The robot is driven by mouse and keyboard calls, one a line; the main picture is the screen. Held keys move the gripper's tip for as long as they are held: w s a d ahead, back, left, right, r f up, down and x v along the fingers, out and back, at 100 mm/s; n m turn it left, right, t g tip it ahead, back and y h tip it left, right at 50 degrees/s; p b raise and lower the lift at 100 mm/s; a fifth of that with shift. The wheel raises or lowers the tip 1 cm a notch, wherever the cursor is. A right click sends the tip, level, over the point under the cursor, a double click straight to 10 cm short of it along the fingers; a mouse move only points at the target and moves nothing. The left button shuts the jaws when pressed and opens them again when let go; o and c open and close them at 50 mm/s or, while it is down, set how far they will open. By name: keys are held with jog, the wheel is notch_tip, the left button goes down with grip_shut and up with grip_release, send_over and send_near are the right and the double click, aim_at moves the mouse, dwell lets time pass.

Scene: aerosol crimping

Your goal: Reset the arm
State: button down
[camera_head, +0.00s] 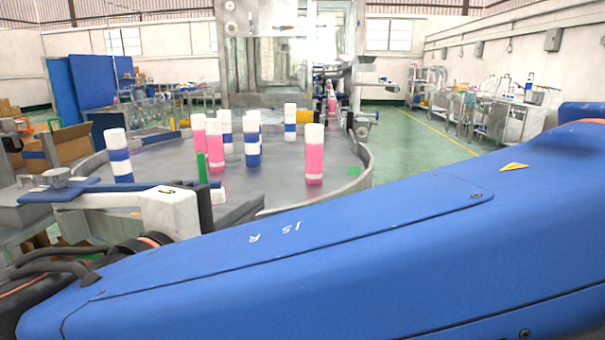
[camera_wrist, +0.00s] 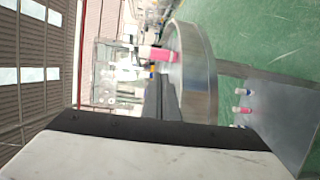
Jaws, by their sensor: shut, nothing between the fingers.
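My gripper shows in the wrist view (camera_wrist: 160,98) as dark fingers that are together, with nothing between them. In the head view its dark fingers (camera_head: 240,208) lie in front of the near edge of the round table (camera_head: 280,182). My blue arm crosses the foreground. Several cans stand upright on the table, among them a pink and white can (camera_head: 314,160) and a blue and white can (camera_head: 119,160) at the left. The wrist view is turned sideways. It shows a pink can (camera_wrist: 163,54) near the metal rim (camera_wrist: 205,75), apart from the fingers.
A machine with a glass front (camera_head: 287,62) stands behind the table. Cardboard boxes (camera_head: 62,150) are at the left. A workbench with goods (camera_head: 490,110) lines the right wall. Green floor (camera_head: 420,150) is clear right of the table. The wrist view also shows a grey surface with small cans (camera_wrist: 241,109).

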jog(key=w+d+f+m+g, duration=0.1)
jog(key=w+d+f+g, duration=0.25)
jog(key=d, duration=0.35)
jog(key=w+d+f+m+g+h, duration=0.1)
jog(key=w+d+f+g, duration=0.1)
jog(key=d+f, duration=0.4)
jog(key=w+d+f+m+g, duration=0.1)
jog(key=w+d+f+g, duration=0.2)
jog(key=d, duration=0.5)
jog(key=s+d+f+m+g+y, duration=0.1)
jog(key=s+d+f+m+y, duration=0.2)
jog(key=s+d+f+m, duration=0.2)
jog(key=s+d+f+m+g+y, duration=0.1)
jog(key=s+d+f+m+y, duration=0.3)
jog(key=d+f, duration=0.6)
jog(key=shift+s+d+f+m+g, duration=0.3)
jog(key=shift+s+f+m+g, duration=0.05)
jog(key=shift+s+m, duration=0.6)
dwell(0.6)
